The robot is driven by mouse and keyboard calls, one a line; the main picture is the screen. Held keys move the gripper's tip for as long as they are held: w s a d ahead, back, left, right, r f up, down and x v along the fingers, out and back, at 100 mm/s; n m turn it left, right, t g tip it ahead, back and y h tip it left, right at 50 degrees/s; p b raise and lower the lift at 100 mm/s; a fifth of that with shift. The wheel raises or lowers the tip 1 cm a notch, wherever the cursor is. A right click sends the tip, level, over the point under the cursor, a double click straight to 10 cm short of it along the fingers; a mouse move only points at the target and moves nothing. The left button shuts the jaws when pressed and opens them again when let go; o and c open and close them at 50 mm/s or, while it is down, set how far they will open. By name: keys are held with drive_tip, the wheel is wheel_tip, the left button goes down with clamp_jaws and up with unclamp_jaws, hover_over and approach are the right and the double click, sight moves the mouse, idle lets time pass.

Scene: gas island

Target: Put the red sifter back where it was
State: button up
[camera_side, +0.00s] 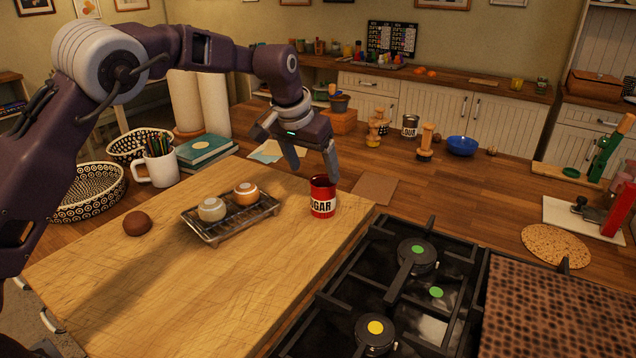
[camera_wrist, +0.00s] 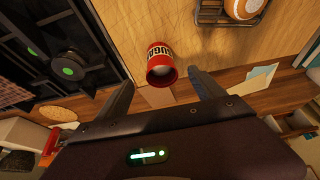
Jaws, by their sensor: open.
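The red sifter (camera_side: 322,200), a small red can with a white label ending in "GAR", stands upright on the wooden cutting board (camera_side: 150,290), near its far right corner. It also shows in the wrist view (camera_wrist: 159,64), with its open top towards the camera. My gripper (camera_side: 313,174) is open and empty, just above and behind the sifter in the side view. In the wrist view the sifter lies just beyond the gap between my fingertips (camera_wrist: 162,80). I cannot tell whether a finger touches it.
The gas hob (camera_side: 400,290) borders the board's right. A flat brown square (camera_side: 374,190) lies on the counter behind. A flour can (camera_side: 410,126) stands farther back.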

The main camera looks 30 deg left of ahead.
drive_tip(key=s+a+r+h, duration=0.1)
drive_tip(key=s+a+r, duration=0.1)
drive_tip(key=s+r, duration=0.6)
drive_tip(key=s+a+r, duration=0.2)
drive_tip(key=s+r, duration=0.2)
drive_tip(key=s, duration=0.8)
drive_tip(key=s+f, duration=0.2)
drive_tip(key=s, duration=0.9)
drive_tip(key=s+f+t+y, duration=0.1)
drive_tip(key=s+f, duration=0.2)
drive_tip(key=s, duration=0.8)
drive_tip(key=shift+s+a+f, duration=0.15)
drive_tip(key=shift+f, duration=0.2)
